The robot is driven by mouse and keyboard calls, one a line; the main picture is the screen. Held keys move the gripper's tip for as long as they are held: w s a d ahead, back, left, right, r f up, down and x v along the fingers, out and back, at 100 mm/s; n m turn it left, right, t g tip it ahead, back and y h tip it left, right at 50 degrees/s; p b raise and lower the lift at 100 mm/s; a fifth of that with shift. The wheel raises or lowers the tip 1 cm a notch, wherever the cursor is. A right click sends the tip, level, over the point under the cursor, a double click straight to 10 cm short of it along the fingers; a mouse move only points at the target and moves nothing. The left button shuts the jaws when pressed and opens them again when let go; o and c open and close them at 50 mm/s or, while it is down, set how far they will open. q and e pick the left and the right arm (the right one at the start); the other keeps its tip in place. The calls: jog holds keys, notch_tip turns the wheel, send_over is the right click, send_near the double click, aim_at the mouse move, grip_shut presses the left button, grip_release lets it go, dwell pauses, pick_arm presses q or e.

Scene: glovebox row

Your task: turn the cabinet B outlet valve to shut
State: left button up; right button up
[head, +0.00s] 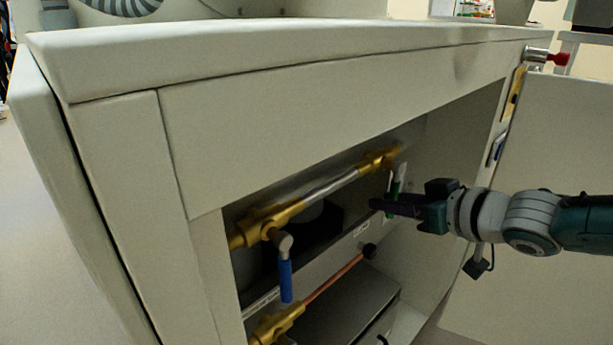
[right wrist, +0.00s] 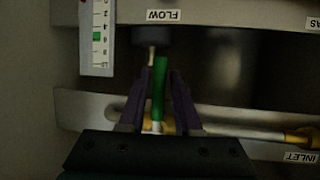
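A green valve handle (head: 395,187) hangs at the right end of the upper pipe, below a brass valve body (head: 380,158), inside the open cabinet. My right gripper (head: 378,204) reaches in from the right at this handle. In the right wrist view the green handle (right wrist: 158,88) stands between the two fingers (right wrist: 160,78). The fingers look slightly apart, with a narrow gap beside the handle; firm contact does not show. A blue valve handle (head: 285,280) hangs from the brass valve at the pipe's left end. No outlet label is readable. My left gripper is not in view.
A lower copper pipe (head: 333,280) with a brass fitting (head: 277,325) runs below. The cabinet's front frame (head: 200,190) borders the opening. A FLOW label (right wrist: 163,15), a gauge (right wrist: 98,38) and an INLET label (right wrist: 300,157) show in the right wrist view.

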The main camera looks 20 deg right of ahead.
jog(key=shift+o, duration=0.9)
jog(key=p+v, duration=0.7)
jog(key=v, duration=0.3)
jog(key=shift+a, duration=0.1)
